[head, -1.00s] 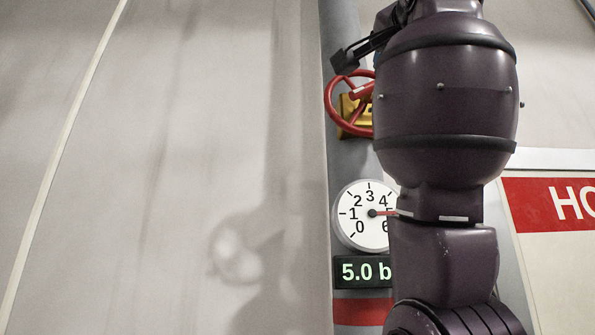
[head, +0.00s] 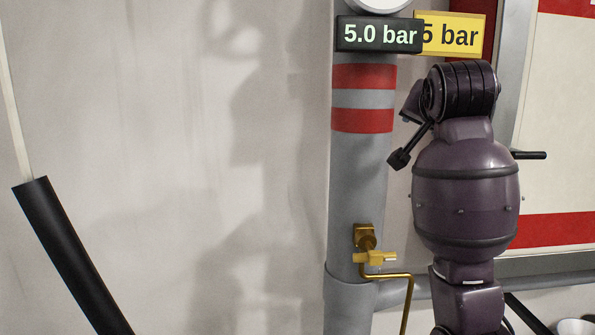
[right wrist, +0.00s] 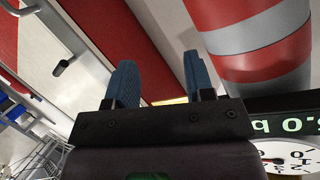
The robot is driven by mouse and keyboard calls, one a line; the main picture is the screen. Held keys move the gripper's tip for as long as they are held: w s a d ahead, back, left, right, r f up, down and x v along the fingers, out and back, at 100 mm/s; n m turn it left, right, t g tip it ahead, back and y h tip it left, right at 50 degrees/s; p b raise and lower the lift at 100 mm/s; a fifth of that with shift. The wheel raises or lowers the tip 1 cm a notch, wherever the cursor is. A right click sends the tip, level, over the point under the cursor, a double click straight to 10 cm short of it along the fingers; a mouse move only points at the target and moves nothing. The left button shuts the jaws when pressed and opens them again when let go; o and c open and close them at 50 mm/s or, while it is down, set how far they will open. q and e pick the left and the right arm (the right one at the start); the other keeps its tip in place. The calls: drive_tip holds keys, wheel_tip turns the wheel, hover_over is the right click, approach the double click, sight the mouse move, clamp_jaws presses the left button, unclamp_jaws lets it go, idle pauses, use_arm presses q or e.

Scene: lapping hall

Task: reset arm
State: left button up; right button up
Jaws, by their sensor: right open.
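My right arm stands upright in the right half of the head view, in front of the wall. In the right wrist view, my right gripper (right wrist: 160,82) is open, with two blue fingers apart and nothing between them. In the head view I cannot make out its fingers. My left gripper is not in view.
A grey pipe (head: 347,190) with red bands runs behind my arm. It carries a 5.0 bar display (head: 378,35) and a brass tap (head: 375,258). A yellow sign (head: 460,38) is partly covered. A black tube (head: 70,255) slants at lower left. Bare wall (head: 170,150) lies between.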

drive_tip(key=s+d+f+n+g, duration=0.15)
drive_tip(key=s+f, duration=0.25)
drive_tip(key=f, duration=0.8)
drive_tip(key=s+d+f+n+g, duration=0.15)
drive_tip(key=s+f, duration=0.25)
drive_tip(key=f, duration=0.8)
drive_tip(key=s+d+f+n+g, duration=0.15)
drive_tip(key=s+f, duration=0.25)
drive_tip(key=f, duration=0.8)
drive_tip(key=s+f+n+g+y, duration=0.1)
drive_tip(key=s+f+g, duration=0.1)
drive_tip(key=s+f, duration=0.55)
drive_tip(key=s+f+n+g, duration=0.15)
drive_tip(key=s+f, duration=0.25)
drive_tip(key=s, duration=0.7)
drive_tip(key=s+f+g+y, duration=0.1)
drive_tip(key=s+f+g, duration=0.3)
drive_tip(key=s, duration=0.5)
drive_tip(key=w+f+n+t, duration=0.1)
drive_tip(key=w+f+t, duration=0.6)
drive_tip(key=f+t, duration=0.2)
drive_tip(key=shift+w+d+f+y, duration=0.2)
drive_tip(key=shift+w+f+y, duration=0.1)
drive_tip(key=shift+f, duration=0.9)
